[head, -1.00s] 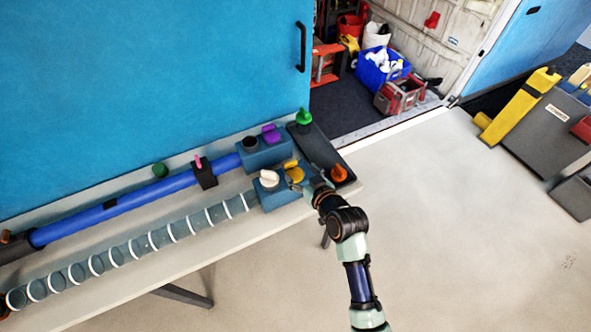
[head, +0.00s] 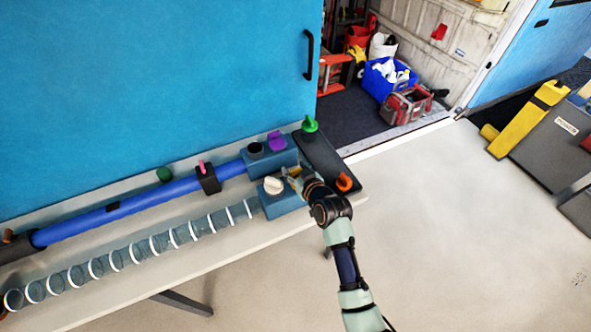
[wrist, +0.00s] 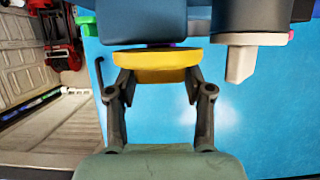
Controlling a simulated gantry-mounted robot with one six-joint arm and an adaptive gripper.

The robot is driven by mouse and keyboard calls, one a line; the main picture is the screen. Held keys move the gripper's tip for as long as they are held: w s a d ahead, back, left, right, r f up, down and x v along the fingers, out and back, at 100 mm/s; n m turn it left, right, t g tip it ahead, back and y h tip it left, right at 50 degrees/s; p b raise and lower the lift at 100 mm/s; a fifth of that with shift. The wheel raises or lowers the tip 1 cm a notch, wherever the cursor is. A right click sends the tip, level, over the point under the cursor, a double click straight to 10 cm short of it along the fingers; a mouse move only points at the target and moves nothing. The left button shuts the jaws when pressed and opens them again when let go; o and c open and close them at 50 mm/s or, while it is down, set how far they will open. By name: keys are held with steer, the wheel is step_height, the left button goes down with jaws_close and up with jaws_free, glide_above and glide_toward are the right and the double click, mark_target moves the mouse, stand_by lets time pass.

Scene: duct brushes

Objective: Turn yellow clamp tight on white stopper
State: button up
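The yellow clamp (head: 294,171) is on the front blue block (head: 282,204), beside the white stopper (head: 272,185), which stands upright to its left. In the wrist view the yellow clamp (wrist: 156,66) is a wide rounded piece straight ahead, and the white stopper (wrist: 240,62) points out of a dark collar to its right. My gripper (head: 302,179) is at the clamp. In the wrist view the fingers of my gripper (wrist: 158,80) stand apart, with their tips at the two sides of the clamp. Whether they touch it is hard to tell.
A rear block holds a purple clamp (head: 276,140) and a dark opening. A dark tray (head: 322,160) beside it carries a green piece (head: 309,124) and an orange piece (head: 345,182). A blue tube (head: 130,203) and a ribbed clear duct (head: 140,249) run left. Open floor lies right.

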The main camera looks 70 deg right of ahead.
steer(key=c, duration=0.6)
